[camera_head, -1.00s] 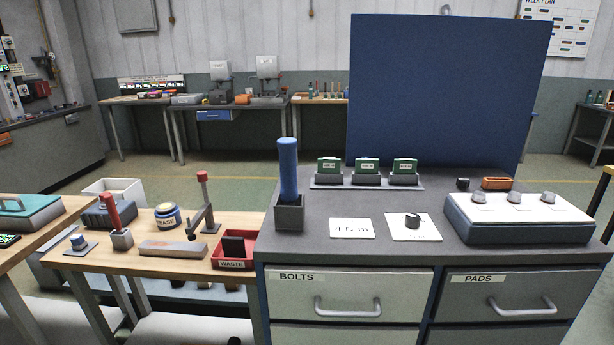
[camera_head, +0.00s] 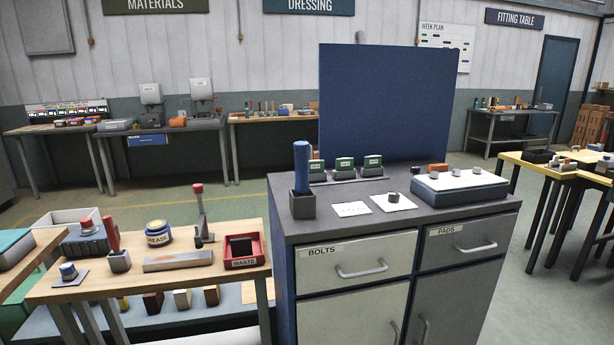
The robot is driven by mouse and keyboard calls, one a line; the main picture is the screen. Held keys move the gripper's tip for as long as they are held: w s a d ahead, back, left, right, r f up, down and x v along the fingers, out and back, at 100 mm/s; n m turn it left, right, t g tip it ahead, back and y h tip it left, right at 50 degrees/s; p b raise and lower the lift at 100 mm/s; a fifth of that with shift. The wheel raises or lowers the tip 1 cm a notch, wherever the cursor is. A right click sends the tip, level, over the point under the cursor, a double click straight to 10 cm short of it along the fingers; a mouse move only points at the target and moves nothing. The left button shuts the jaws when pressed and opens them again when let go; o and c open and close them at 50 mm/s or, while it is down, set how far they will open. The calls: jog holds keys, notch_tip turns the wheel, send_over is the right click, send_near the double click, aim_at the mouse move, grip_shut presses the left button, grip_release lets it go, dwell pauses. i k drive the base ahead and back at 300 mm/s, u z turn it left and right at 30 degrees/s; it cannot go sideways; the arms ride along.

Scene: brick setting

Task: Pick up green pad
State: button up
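I cannot pick out a green pad for certain. Three small green-faced blocks with white labels stand in a row in a grey rack (camera_head: 352,180) on the grey cabinet's top: a left one (camera_head: 316,170), a middle one (camera_head: 344,164) and a right one (camera_head: 372,162). The cabinet has a shut drawer labelled PADS (camera_head: 462,244) at upper right and a shut drawer labelled BOLTS (camera_head: 352,262) at upper left; their insides are hidden. My gripper is not in view.
A blue cylinder in a grey holder (camera_head: 303,203) stands at the cabinet's left; a white-topped box (camera_head: 460,186) is at its right. A blue panel (camera_head: 385,105) rises behind. The wooden bench (camera_head: 140,285) holds a red WASTE tray (camera_head: 244,262). Floor is open behind.

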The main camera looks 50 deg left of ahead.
aim_at(315, 166)
jog(key=u, duration=1.7)
jog(key=i, duration=1)
jog(key=z, duration=0.05)
